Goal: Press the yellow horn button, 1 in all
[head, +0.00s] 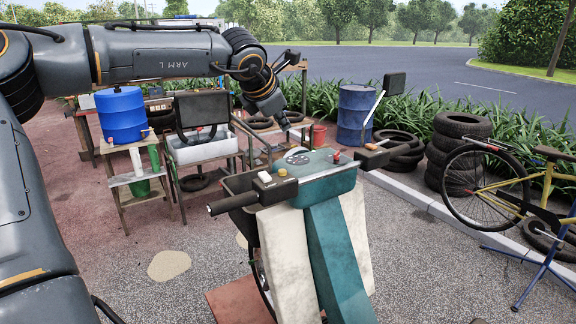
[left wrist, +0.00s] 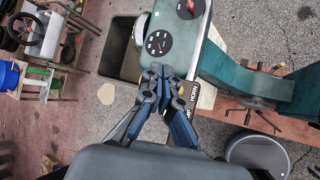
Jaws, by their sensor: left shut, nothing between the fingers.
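The yellow horn button (head: 282,172) is a small round cap near the left end of a teal scooter dashboard (head: 325,177) in the head view. My left gripper (head: 286,125) is shut and empty, pointing down above the dashboard, with a visible gap to the button. In the left wrist view, the shut fingertips (left wrist: 161,70) lie over the dashboard's edge, and a dark label reading HORN (left wrist: 195,92) shows just right of the fingers. My right gripper is not in view.
A round gauge (head: 297,157) and a red knob (head: 336,156) are on the same dashboard. The left handle (head: 232,203) and a mirror on a stalk (head: 394,83) stick out.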

